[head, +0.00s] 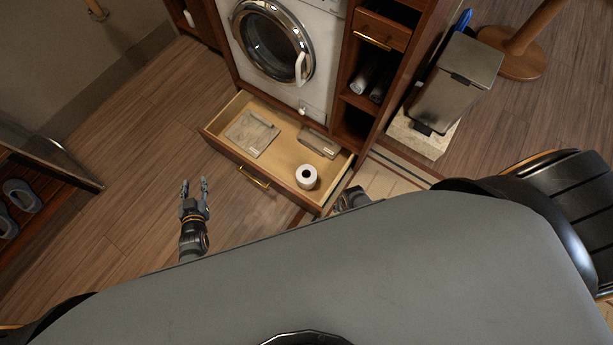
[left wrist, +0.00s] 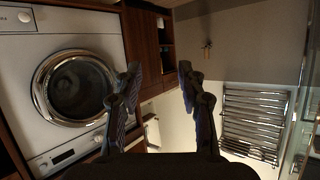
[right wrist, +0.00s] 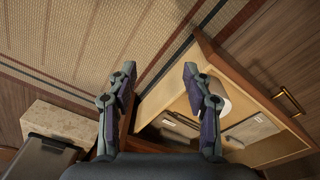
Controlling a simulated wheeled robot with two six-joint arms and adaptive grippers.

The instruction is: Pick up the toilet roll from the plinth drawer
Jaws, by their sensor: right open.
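The white toilet roll (head: 306,177) stands upright near the front right corner of the open plinth drawer (head: 222,120), under the washing machine. In the right wrist view the roll (right wrist: 220,97) shows partly behind a finger of my right gripper (right wrist: 160,80), which is open and empty. In the head view the right gripper (head: 352,197) is beside the drawer's right end, mostly hidden by my body. My left gripper (head: 195,186) is open and empty, to the left of the drawer's front. It also shows open in the left wrist view (left wrist: 156,75).
A flat grey packet (head: 252,134) and another packet (head: 319,142) lie in the drawer. The washing machine (head: 298,95) stands above it. A pedal bin (head: 456,83) stands to the right on a stone-like block. A shoe shelf with slippers (head: 22,195) is at far left. Floor left of the drawer is clear.

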